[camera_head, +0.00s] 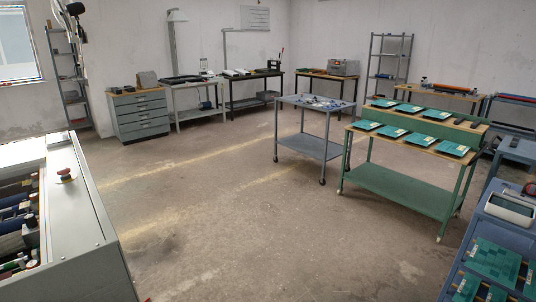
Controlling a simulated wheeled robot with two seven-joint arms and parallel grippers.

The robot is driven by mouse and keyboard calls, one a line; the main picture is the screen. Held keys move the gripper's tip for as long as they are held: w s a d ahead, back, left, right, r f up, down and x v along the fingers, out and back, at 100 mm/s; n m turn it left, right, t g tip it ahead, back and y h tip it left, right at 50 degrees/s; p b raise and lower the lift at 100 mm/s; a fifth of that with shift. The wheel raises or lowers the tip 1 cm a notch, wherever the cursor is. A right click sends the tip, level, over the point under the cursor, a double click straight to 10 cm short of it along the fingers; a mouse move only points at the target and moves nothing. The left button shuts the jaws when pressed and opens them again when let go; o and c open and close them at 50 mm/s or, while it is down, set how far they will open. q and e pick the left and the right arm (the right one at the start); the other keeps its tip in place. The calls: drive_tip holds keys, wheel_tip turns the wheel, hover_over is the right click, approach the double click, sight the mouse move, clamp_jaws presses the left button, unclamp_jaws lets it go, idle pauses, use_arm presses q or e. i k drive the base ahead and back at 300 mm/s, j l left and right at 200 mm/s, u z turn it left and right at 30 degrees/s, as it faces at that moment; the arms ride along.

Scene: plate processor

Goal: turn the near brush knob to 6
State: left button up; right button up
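The plate processor (85,235) stands at the left edge, a pale grey machine cut off by the frame. Its open side shows dark rollers (12,215) and small dark knobs (31,221) along their ends. I cannot tell which is the near brush knob, and no scale or number is readable. A red mushroom button (66,176) sits on the machine's top.
Open concrete floor (230,230) lies right of the machine. A grey cart (312,145) and a green table (405,190) with teal plates stand beyond it. A blue rack (495,250) is at lower right. Benches and a drawer cabinet (138,117) line the back wall.

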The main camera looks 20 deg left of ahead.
sight(31, 221)
drive_tip(key=i+u, duration=0.25)
drive_tip(key=i, duration=0.3)
drive_tip(key=i+l+u, duration=0.3)
drive_tip(key=i, duration=0.3)
drive_tip(key=i+u, duration=0.2)
drive_tip(key=u, duration=0.2)
drive_tip(key=i+u, duration=0.15)
drive_tip(key=u, duration=0.25)
drive_tip(key=i+l+u, duration=0.2)
drive_tip(key=u, duration=0.2)
drive_tip(key=i+l+u, duration=0.15)
drive_tip(key=u, duration=0.25)
